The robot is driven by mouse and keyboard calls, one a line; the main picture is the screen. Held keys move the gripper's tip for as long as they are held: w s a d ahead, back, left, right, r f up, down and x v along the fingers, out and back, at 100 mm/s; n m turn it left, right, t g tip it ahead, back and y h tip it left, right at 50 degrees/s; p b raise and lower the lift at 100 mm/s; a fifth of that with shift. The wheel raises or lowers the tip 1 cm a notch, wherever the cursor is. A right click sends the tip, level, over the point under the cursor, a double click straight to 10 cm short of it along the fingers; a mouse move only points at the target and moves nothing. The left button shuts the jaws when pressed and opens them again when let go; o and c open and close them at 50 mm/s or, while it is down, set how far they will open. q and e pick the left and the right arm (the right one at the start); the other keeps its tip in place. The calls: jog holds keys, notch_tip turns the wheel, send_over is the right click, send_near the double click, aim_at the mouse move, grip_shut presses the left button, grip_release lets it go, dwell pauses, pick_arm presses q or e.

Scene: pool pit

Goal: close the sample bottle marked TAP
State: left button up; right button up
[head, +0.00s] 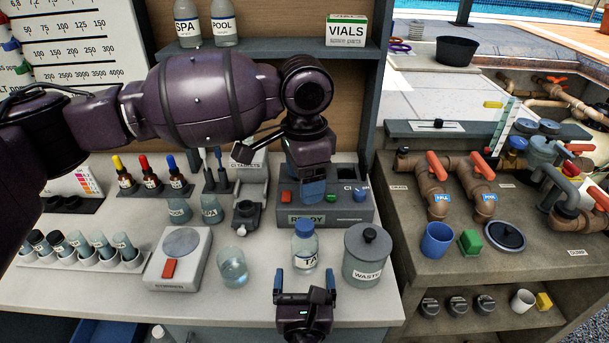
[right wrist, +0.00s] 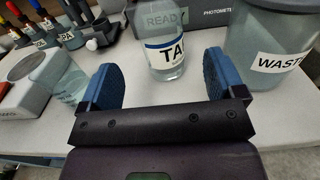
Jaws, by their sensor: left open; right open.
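The TAP sample bottle (head: 305,252) stands upright on the white counter, and its label reads "TA" with the rest turned away. A blue cap (head: 304,227) sits at its top; I cannot tell if it is tight. In the right wrist view the bottle (right wrist: 165,55) shows without its top. My right gripper (head: 304,281) is open in front of the bottle, its blue fingers to either side and not touching it. My left gripper (head: 312,190) is open and empty above and behind the bottle, pointing down, its fingers partly overlapping in view.
The WASTE jar (head: 362,272) stands close right of the bottle. A glass beaker (head: 233,268) and a white device with a red button (head: 180,258) stand left. The photometer (head: 335,212) is behind. Clear counter shows in front of the beaker.

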jog(key=shift+s, duration=1.35)
